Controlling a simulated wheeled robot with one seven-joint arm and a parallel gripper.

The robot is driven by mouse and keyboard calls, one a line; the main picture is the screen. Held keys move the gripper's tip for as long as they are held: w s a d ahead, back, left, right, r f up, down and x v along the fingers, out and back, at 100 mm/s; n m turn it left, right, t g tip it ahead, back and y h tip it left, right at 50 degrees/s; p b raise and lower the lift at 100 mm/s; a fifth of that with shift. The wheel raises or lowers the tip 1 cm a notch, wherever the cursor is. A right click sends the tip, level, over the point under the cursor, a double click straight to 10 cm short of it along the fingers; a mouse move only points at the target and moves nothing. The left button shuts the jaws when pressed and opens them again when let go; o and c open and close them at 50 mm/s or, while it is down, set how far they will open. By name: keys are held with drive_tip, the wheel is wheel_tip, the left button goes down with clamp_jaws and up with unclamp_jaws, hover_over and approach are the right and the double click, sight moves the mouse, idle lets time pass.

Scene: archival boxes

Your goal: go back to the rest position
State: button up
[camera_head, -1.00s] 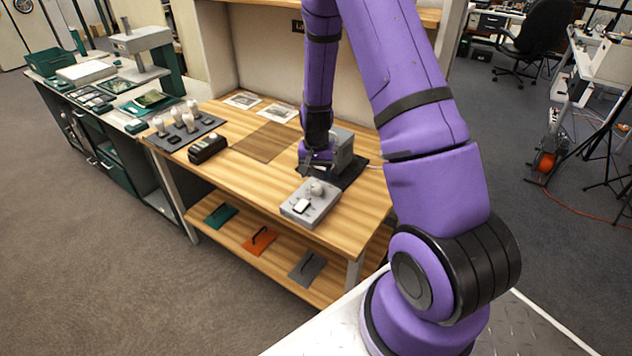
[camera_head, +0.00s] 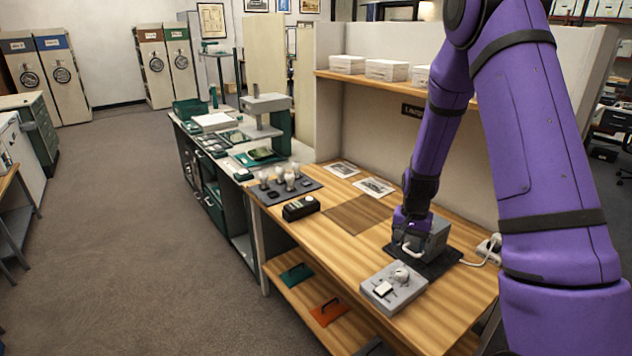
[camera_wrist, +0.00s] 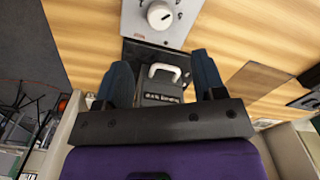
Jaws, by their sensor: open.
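My gripper (camera_head: 408,246) is at the end of my purple arm, over the wooden bench (camera_head: 340,258). In the wrist view its two dark fingers (camera_wrist: 160,78) are apart. Between and beyond them is a grey box (camera_wrist: 160,97) with a pale handle (camera_wrist: 164,71) and a printed label too small to read. I see no contact between the fingers and the handle. In the head view the grey box (camera_head: 436,240) stands on a dark mat (camera_head: 440,264), partly hidden behind my gripper.
A grey control box (camera_head: 394,288) with a knob stands in front of the mat. A black device (camera_head: 300,208) and a dark tray (camera_head: 270,194) with several pale pieces are to the left. A shelf (camera_head: 395,88) with white boxes hangs behind. Open floor (camera_head: 130,230) lies left.

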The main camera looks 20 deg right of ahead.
drive_tip(key=s+a+r+n+t, duration=0.1)
drive_tip(key=s+a+r, duration=0.2)
drive_tip(key=r, duration=0.5)
drive_tip(key=s+a+r+n+t, duration=0.1)
drive_tip(key=s+a+r+n, duration=0.1)
drive_tip(key=r, duration=0.5)
drive_tip(key=s+a+r+n+t, duration=0.1)
drive_tip(key=s+a+r, duration=0.2)
drive_tip(key=r, duration=0.5)
drive_tip(key=s+a+r+n+t, duration=0.1)
drive_tip(key=s+a+r+n, duration=0.1)
drive_tip(key=s+r, duration=0.3)
drive_tip(key=s+a+r+n+t, duration=0.1)
drive_tip(key=s+r, duration=0.5)
drive_tip(key=s, duration=0.7)
drive_tip(key=shift+s+a+n, duration=0.3)
drive_tip(key=shift+a+n, duration=0.5)
drive_tip(key=shift+a, duration=0.25)
